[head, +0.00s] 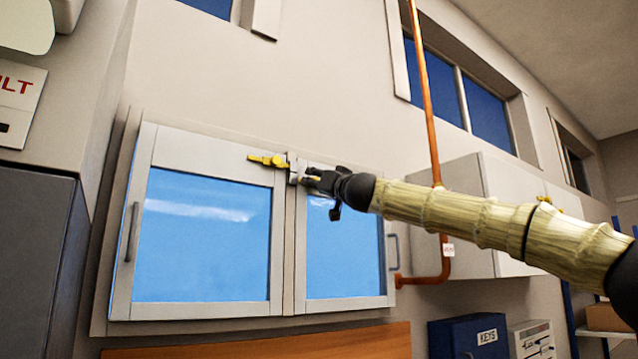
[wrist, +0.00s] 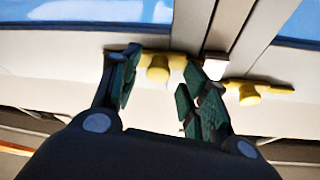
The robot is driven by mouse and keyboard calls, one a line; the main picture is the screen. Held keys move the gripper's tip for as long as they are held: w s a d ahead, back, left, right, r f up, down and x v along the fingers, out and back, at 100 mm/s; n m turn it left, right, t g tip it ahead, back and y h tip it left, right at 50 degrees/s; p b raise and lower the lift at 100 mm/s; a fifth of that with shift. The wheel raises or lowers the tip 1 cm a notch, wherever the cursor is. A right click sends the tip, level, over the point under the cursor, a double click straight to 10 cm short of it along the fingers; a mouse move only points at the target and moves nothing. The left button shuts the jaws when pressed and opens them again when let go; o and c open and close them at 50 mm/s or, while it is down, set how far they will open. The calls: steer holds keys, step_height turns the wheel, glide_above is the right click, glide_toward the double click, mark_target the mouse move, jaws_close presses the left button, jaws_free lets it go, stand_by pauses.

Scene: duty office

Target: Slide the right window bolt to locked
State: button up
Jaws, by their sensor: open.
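The window (head: 286,250) has two blue-glazed sashes in grey frames. The right bolt (head: 314,178) sits at the top of the right sash, mostly hidden by my gripper (head: 322,186) in the head view. In the wrist view, which looks upside down, that yellow bolt (wrist: 177,62) shows on the left, its round knob between the open fingers of my gripper (wrist: 158,82). I cannot tell whether either finger touches it. The left yellow bolt (head: 266,160) reaches the pale keeper (head: 293,170) between the sashes; it also shows in the wrist view (wrist: 262,89).
An orange pipe (head: 430,100) runs down the wall right of the window, behind my arm. A white wall cabinet (head: 505,185) hangs further right. A blue KEYS box (head: 468,338) stands below. A grey cabinet (head: 35,250) stands at the left.

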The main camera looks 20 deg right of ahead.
steer(key=shift+d, duration=0.1)
steer(key=v, duration=1.2)
stand_by(0.4)
